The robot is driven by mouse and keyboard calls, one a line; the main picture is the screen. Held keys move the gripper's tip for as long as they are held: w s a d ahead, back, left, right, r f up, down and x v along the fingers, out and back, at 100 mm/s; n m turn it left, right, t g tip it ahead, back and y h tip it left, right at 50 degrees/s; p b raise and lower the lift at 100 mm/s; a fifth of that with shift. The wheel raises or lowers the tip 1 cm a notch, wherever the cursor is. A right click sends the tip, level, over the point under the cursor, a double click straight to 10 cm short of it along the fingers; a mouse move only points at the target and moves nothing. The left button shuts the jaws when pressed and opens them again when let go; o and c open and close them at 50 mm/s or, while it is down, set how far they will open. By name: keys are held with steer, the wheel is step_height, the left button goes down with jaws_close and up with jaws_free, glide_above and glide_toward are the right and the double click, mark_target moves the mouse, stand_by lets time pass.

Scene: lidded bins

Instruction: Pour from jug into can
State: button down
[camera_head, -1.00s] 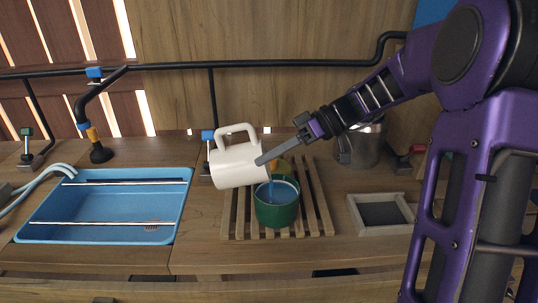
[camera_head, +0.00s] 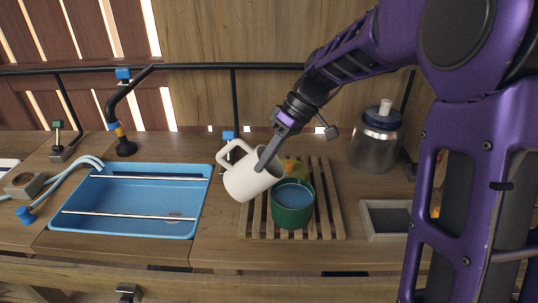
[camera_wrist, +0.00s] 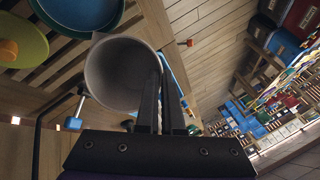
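The white jug (camera_head: 248,182) is in my gripper (camera_head: 267,160), tilted with its mouth toward the upper right and its handle at the upper left. My gripper is shut on the jug's wall near the rim. In the wrist view the jug's open mouth (camera_wrist: 118,72) shows a grey inside with no liquid visible, beside the gripper fingers (camera_wrist: 162,95). The green can (camera_head: 292,219) stands upright on a slatted wooden rack, with blue liquid inside. The jug is just left of the can and a little above it. No stream falls between them.
A yellow lidded pot (camera_head: 290,166) is behind the can on the rack (camera_head: 325,205). A metal canister (camera_head: 375,150) stands at the back right. A wooden tray (camera_head: 385,220) lies right of the rack, and a blue sink (camera_head: 135,205) is at left.

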steer(key=shift+a+r+h+p, duration=0.45)
steer(key=shift+r+h+p, duration=0.2)
steer(key=shift+p, duration=0.65)
steer(key=h+p, duration=0.1)
steer(key=a+p, duration=0.1)
steer(key=shift+r+h+p, duration=0.25)
steer(key=shift+h+p, duration=0.05)
steer(key=shift+h, duration=0.05)
steer(key=shift+f, duration=0.15)
steer(key=shift+a+h, duration=0.1)
steer(key=shift+h, duration=0.2)
